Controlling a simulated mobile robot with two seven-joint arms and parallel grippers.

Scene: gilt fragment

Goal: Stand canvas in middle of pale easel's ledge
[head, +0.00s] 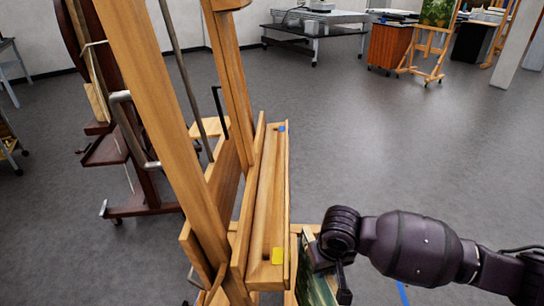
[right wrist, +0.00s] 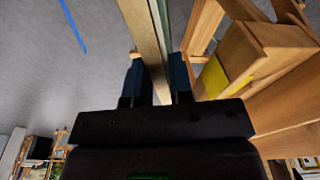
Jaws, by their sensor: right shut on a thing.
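The pale easel (head: 172,130) stands left of centre in the head view. Its wooden ledge (head: 267,200) runs away from me, with a yellow mark (head: 277,257) near its close end and a blue mark (head: 282,129) near its far end. My right gripper (head: 331,268) is shut on the canvas (head: 313,280), just right of the ledge's close end. The canvas shows a dark green painted face, partly cut off by the frame and hidden by the gripper. In the right wrist view, the canvas edge (right wrist: 146,40) runs between the fingers (right wrist: 157,85), beside the ledge's yellow mark (right wrist: 212,76). My left gripper is not in view.
A dark wooden easel (head: 130,170) stands behind the pale one at left. A small easel with a picture (head: 428,50), an orange-brown cabinet (head: 389,46) and a wheeled table (head: 314,30) are far back. Grey floor is clear to the right of the ledge.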

